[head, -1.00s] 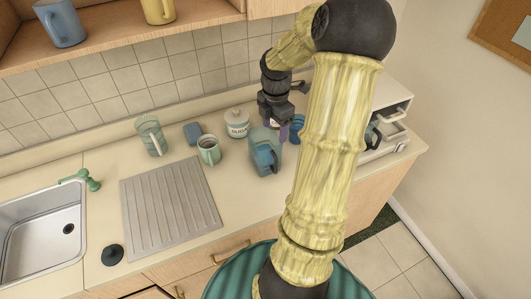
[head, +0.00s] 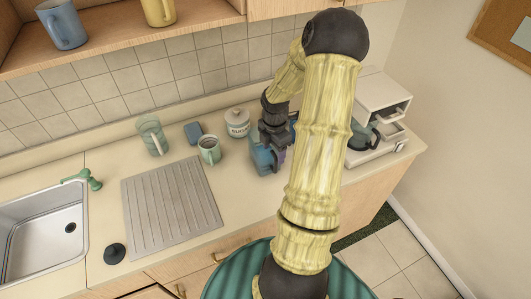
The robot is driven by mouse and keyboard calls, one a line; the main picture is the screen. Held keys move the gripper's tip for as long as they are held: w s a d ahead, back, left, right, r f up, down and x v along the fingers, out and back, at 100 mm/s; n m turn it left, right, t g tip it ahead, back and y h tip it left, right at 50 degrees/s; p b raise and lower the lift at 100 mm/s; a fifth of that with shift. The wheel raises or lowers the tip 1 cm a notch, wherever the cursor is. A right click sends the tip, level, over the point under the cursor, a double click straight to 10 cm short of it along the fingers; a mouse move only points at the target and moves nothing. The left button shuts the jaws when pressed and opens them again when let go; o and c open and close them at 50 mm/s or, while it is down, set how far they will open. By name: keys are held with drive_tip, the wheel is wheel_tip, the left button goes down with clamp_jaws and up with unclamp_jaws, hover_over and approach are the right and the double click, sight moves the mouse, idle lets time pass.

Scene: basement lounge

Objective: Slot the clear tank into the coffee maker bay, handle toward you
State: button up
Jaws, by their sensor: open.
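The clear tank (head: 259,158), a bluish see-through container with a darker blue handle, stands on the counter right of the middle. My gripper (head: 274,152) is open at the tank's upper right part, in front of it, and hides much of it. I cannot tell whether the fingers touch the tank or are around its handle. The white coffee maker (head: 380,98) stands at the right end of the counter, with a dark carafe (head: 362,137) low in its front. My arm hides its left part, and I cannot make out the tank bay.
A pale green mug (head: 209,150), a sugar jar (head: 237,122) and a blue block (head: 193,132) stand left of the tank. A see-through greenish jug (head: 152,137) stands farther left, behind the ridged drainboard (head: 172,204). The sink (head: 40,240) is at far left.

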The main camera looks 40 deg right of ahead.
sight(274, 155)
wheel_tip(274, 155, down, 5)
drive_tip(key=shift+f+p, duration=0.1)
drive_tip(key=shift+p, duration=0.55)
drive_tip(key=shift+s+a, duration=0.1)
